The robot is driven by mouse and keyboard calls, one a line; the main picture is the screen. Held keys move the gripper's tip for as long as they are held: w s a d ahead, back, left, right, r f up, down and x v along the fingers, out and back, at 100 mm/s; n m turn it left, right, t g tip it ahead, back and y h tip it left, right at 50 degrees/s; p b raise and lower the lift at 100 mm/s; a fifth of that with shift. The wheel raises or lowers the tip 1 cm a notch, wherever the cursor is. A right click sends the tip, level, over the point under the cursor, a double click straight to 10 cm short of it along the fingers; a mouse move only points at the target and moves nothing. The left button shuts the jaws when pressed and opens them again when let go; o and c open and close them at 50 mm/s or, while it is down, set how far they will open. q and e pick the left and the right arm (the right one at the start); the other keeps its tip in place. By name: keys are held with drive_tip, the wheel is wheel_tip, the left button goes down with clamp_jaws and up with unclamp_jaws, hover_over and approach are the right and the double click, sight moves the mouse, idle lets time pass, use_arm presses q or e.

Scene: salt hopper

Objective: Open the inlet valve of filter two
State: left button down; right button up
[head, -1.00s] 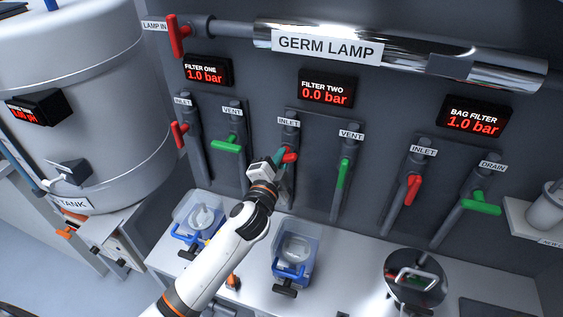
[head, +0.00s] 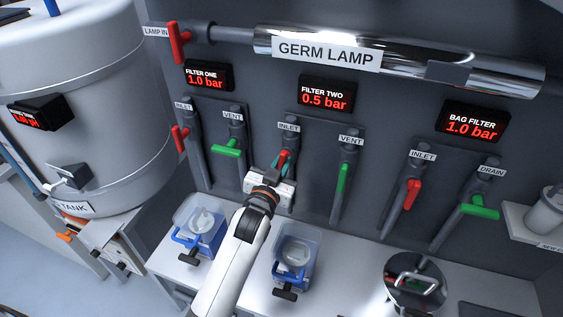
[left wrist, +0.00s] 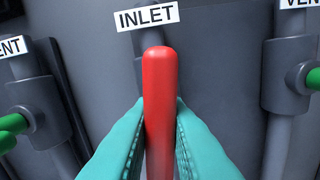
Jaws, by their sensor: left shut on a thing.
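The red inlet valve handle of filter two (head: 284,157) sits below the INLET label under the FILTER TWO display (head: 325,96), which reads 0.5 bar. My left gripper (head: 279,163) is shut on this handle. In the left wrist view the red handle (left wrist: 160,95) stands between the two teal fingers and runs along its pipe, pointing down from the INLET label (left wrist: 147,17). My right gripper is not in view.
The green vent handle of filter two (head: 342,178) is close on the right, along its pipe. Filter one's green vent handle (head: 225,151) is on the left, set crosswise.

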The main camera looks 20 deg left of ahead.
use_arm(q)
drive_tip(key=shift+n, duration=0.9)
drive_tip(key=shift+f, duration=0.1)
drive_tip(key=c, duration=1.4)
unclamp_jaws()
drive_tip(key=s+b, duration=0.2)
drive_tip(key=s, duration=1)
drive_tip(key=shift+a, duration=0.2)
